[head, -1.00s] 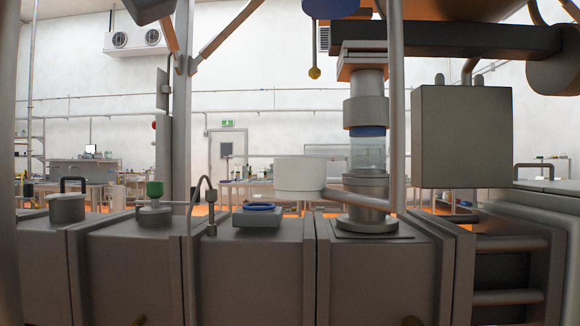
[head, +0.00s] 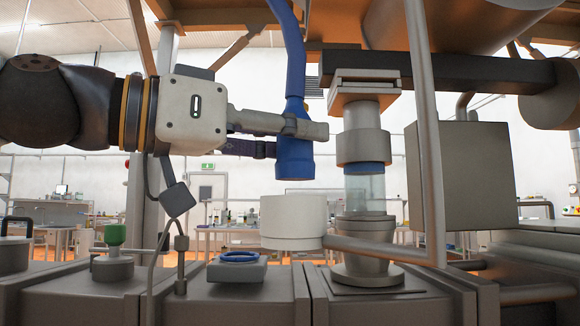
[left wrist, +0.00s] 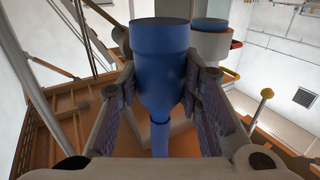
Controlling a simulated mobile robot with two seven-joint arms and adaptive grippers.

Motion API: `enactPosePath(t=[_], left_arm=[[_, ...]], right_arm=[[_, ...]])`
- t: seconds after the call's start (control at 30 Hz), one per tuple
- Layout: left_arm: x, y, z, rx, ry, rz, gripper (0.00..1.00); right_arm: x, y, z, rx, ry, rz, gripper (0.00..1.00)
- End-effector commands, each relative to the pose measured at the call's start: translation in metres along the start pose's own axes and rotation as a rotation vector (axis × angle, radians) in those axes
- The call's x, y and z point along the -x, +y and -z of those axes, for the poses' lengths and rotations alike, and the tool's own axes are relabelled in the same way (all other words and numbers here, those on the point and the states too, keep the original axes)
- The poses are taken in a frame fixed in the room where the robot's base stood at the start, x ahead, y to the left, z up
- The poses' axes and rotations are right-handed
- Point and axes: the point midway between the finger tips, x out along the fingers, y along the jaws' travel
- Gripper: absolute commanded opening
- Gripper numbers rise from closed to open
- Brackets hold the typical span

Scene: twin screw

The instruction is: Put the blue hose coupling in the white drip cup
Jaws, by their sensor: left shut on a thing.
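The blue hose coupling (head: 295,155) hangs upright at the end of a blue hose (head: 290,45), its wide end down. My left gripper (head: 288,138) reaches in from the left and is shut on it. In the left wrist view, the coupling (left wrist: 160,60) sits between the two finger pads. The white drip cup (head: 292,224) is below the coupling, on the end of a grey side bar, with a visible gap between them in the head view. The inside of the cup is hidden. My right gripper is not in view.
A metal column with a sight glass (head: 364,192) stands right of the cup. A vertical grey pipe (head: 424,130) and a grey box (head: 462,175) are further right. A thin bent tube (head: 155,262), a green-knobbed fitting (head: 115,235) and a blue ring (head: 240,257) are lower left.

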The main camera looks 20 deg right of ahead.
Motion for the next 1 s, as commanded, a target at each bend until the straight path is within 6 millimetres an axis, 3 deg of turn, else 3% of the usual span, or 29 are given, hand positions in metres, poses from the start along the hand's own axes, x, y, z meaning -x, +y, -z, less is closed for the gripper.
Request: enactPosePath(t=[0.03, 0.13, 0.87, 0.9, 0.97, 1.0], left_arm=[[-0.001, -0.002, -0.015, 0.009, -0.005, -0.002, 0.0], [0.0, -0.001, -0.028, 0.006, -0.002, -0.001, 0.0], [0.001, 0.001, -0.041, 0.002, -0.001, 0.001, 0.0], [0.001, 0.001, -0.042, 0.002, -0.001, 0.0, 0.37], [0.001, 0.001, -0.041, 0.002, -0.001, 0.0, 0.5], [0.001, 0.001, -0.041, 0.002, -0.001, 0.0, 0.52]], right_arm=[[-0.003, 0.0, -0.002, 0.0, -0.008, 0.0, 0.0], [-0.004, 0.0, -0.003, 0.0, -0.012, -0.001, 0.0], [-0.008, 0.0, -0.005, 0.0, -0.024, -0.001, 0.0], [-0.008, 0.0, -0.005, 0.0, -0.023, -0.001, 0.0], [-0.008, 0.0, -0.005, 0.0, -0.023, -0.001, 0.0], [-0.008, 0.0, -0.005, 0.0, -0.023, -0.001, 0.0]])
